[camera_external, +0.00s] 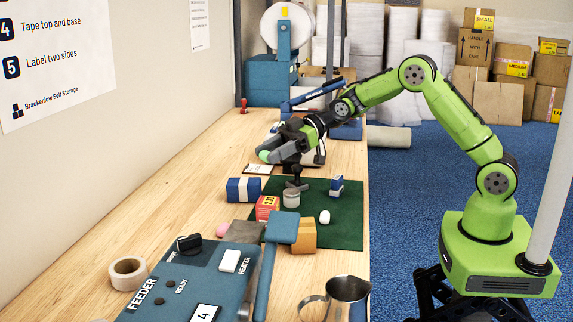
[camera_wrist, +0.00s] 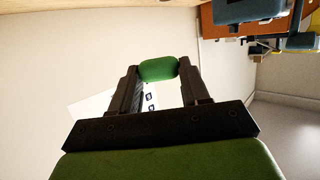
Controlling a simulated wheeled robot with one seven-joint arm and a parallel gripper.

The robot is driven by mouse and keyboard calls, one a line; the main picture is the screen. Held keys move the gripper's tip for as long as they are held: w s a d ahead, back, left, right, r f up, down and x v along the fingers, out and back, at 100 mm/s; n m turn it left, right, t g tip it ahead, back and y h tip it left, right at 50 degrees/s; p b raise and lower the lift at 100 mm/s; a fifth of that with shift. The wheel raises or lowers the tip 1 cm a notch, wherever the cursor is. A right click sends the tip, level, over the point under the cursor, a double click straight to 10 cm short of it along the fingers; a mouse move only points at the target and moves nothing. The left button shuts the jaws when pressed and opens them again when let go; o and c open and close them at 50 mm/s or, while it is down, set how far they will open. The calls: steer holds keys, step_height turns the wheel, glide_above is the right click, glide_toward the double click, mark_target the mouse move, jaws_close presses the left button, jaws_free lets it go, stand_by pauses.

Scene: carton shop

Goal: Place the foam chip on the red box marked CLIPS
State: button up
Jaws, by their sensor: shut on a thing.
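My gripper (camera_external: 272,152) is held up over the far part of the bench, pointing left toward the wall. It is shut on a rounded green foam chip (camera_wrist: 158,69), which sits between the fingertips in the wrist view; its end (camera_external: 264,156) shows in the external view. A small red box (camera_external: 266,208) with a yellow label stands on the bench at the left edge of the dark green mat, nearer the camera than my gripper. Its lettering is too small to read. The gripper and chip are well clear of it.
Near the red box are a blue-and-white box (camera_external: 244,189), a grey block (camera_external: 244,230), an orange-brown box (camera_external: 303,236) and a round tin (camera_external: 291,198) with a dark-handled tool. A white piece (camera_external: 324,217) lies on the mat (camera_external: 340,232); a pink piece (camera_external: 223,229) lies left.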

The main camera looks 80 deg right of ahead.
mark_target(273, 199)
step_height(273, 199, down, 10)
steer(key=shift+a+b, duration=0.15)
steer(key=shift+b, duration=0.7)
steer(key=shift+f, duration=0.15)
steer(key=o, duration=1)
